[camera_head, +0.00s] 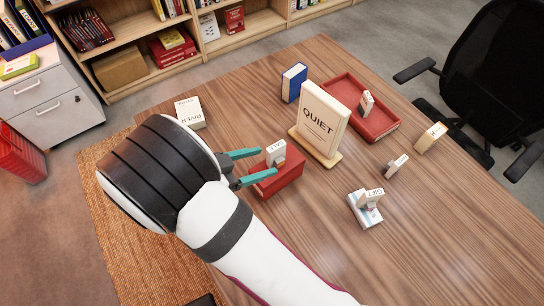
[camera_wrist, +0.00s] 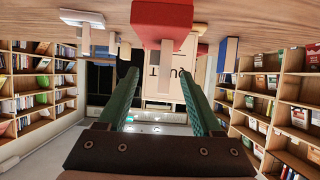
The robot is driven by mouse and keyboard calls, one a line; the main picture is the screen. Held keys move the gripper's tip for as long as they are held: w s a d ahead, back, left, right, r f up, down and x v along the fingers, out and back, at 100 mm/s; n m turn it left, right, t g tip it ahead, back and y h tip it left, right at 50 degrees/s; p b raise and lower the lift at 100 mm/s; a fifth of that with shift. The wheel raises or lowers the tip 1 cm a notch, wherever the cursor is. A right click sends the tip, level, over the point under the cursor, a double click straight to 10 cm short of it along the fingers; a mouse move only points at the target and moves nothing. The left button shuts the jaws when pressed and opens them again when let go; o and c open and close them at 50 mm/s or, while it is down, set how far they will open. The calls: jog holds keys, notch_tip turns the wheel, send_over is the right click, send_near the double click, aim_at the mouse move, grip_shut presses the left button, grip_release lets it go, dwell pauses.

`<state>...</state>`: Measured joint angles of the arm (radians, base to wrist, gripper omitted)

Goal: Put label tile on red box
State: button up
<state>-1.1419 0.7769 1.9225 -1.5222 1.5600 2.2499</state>
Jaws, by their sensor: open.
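A red box (camera_head: 285,181) lies on the wooden table in front of the sign. A small white label tile (camera_head: 276,150) with dark lettering stands on the box's top, towards its back left edge. My gripper (camera_head: 267,162) is open, its teal fingers reaching from the left to about the tile; I cannot tell whether they touch it. In the wrist view, which is upside down, the red box (camera_wrist: 162,18) hangs at the top and the fingers (camera_wrist: 158,72) are apart, with a pale part of the tile (camera_wrist: 166,47) just beyond their tips.
A "QUIET" sign (camera_head: 322,118) stands behind the box. A red tray (camera_head: 383,125) holds another tile (camera_head: 366,103). More tiles stand on the right (camera_head: 397,165) and on a pale book (camera_head: 362,213). A blue book (camera_head: 294,82) stands behind. The front right tabletop is clear.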

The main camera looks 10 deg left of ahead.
jog(key=v, duration=0.8)
jog(key=s+d+r+g+y, duration=0.1)
jog(key=d+r+g, duration=0.3)
jog(key=d, duration=0.5)
jog(key=s+d+r+g, duration=0.1)
jog(key=d+g, duration=0.4)
jog(key=d, duration=0.4)
jog(key=s+d+r+n+y, duration=0.1)
jog(key=s+d+n+y, duration=0.2)
jog(key=s+y, duration=0.6)
jog(key=shift+s+d+r+y, duration=0.35)
jog(key=shift+s+y, duration=0.05)
jog(key=shift+s, duration=0.2)
